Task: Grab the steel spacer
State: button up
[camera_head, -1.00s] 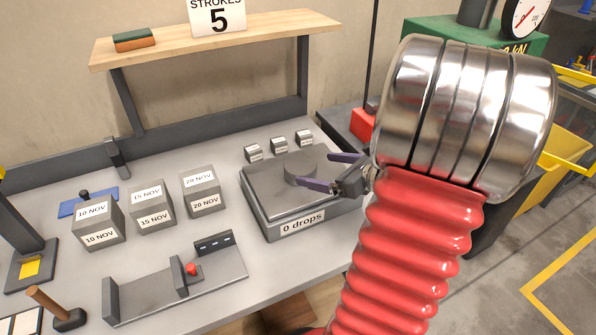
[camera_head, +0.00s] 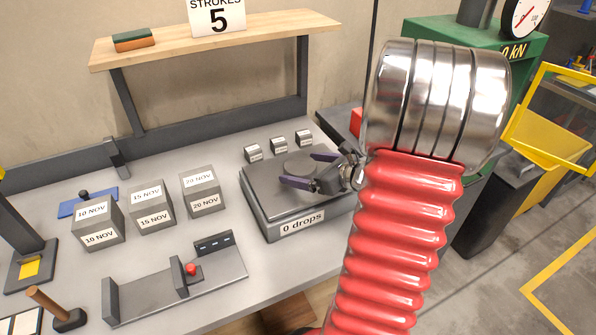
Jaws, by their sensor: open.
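A low round grey disc (camera_head: 296,167) lies on the flat grey top of the box marked "0 drops" (camera_head: 258,214). It may be the steel spacer, but nothing marks it as such. My gripper (camera_head: 306,170) is open, with its purple-grey fingers parted and reaching left over the box top. One finger is at the disc's right back side and the other at its front. I cannot tell whether they touch it. Part of the disc's right side is hidden by the fingers.
Three small labelled cubes (camera_head: 279,146) stand behind the box. Larger dated cubes (camera_head: 152,208) stand to its left. A grey fixture with a red knob (camera_head: 191,269) lies in front left. A wooden shelf (camera_head: 255,37) stands at the back. A green machine (camera_head: 450,45) is at right.

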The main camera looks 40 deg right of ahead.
aim_at(300, 164)
jog(key=shift+x, duration=1.05)
jog(key=shift+c, duration=0.6)
jog(key=c, duration=2)
jog(key=shift+d+r, duration=0.15)
jog(key=shift+r, duration=0.05)
jog(key=shift+r, duration=0.1)
jog(key=shift+r, duration=4.9)
